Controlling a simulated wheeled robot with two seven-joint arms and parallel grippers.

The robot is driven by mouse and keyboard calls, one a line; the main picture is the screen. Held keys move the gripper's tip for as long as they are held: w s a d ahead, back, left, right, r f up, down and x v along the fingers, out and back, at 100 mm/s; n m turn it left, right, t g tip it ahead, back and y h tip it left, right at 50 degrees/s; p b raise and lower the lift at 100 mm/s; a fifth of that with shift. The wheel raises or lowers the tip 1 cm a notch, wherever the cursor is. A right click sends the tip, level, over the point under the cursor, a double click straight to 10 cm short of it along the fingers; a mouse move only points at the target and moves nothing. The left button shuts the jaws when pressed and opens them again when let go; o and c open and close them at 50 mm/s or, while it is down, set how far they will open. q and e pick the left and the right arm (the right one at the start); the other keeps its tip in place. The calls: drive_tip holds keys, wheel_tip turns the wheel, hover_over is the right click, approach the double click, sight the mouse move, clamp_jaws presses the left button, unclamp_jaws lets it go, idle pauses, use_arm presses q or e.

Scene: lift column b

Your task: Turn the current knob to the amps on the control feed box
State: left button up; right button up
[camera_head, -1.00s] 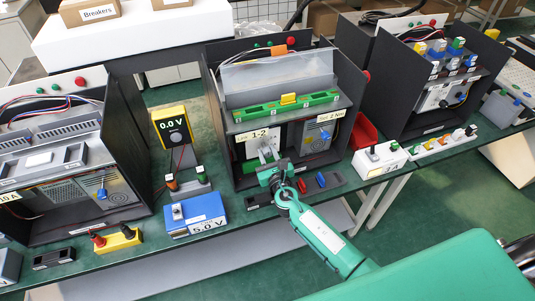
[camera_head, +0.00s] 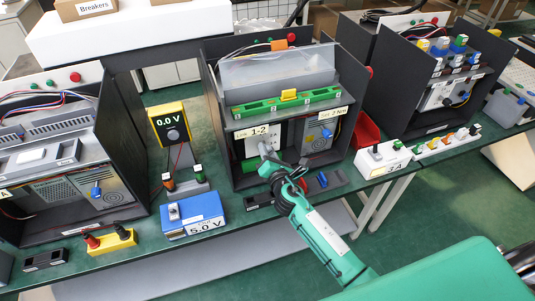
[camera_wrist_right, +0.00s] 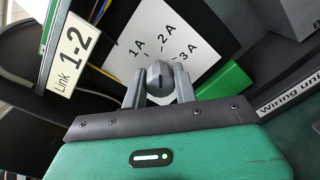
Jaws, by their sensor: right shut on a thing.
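The grey current knob (camera_wrist_right: 158,71) sits on a white dial panel (camera_wrist_right: 190,28) marked 1A, 2A and 3A in the right wrist view. My right gripper (camera_head: 264,149) reaches into the middle black box (camera_head: 222,140), its two fingers shut on either side of the knob. In the head view the gripper covers the knob. I cannot tell which mark the knob points to. A white box (camera_head: 373,168) to the right of the middle box carries a label that seems to read 3 A. My left gripper is not in view.
A Link 1-2 label (camera_wrist_right: 67,48) and a green block (camera_wrist_right: 224,80) flank the dial. A green terminal strip (camera_head: 262,107) is above it. A blue 5.0 V unit (camera_head: 192,216), a yellow 0.0 V meter (camera_head: 171,124) and a red bin (camera_head: 366,131) stand nearby.

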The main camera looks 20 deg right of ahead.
drive_tip(key=m+b, duration=0.1)
drive_tip(key=m, duration=0.2)
drive_tip(key=shift+m, duration=0.4)
drive_tip(key=m, duration=0.9)
drive_tip(key=shift+y+b, duration=0.3)
drive_tip(key=shift+b, duration=0.05)
drive_tip(key=shift+m, duration=0.4)
drive_tip(key=o, duration=1)
drive_tip(key=shift+s, duration=0.1)
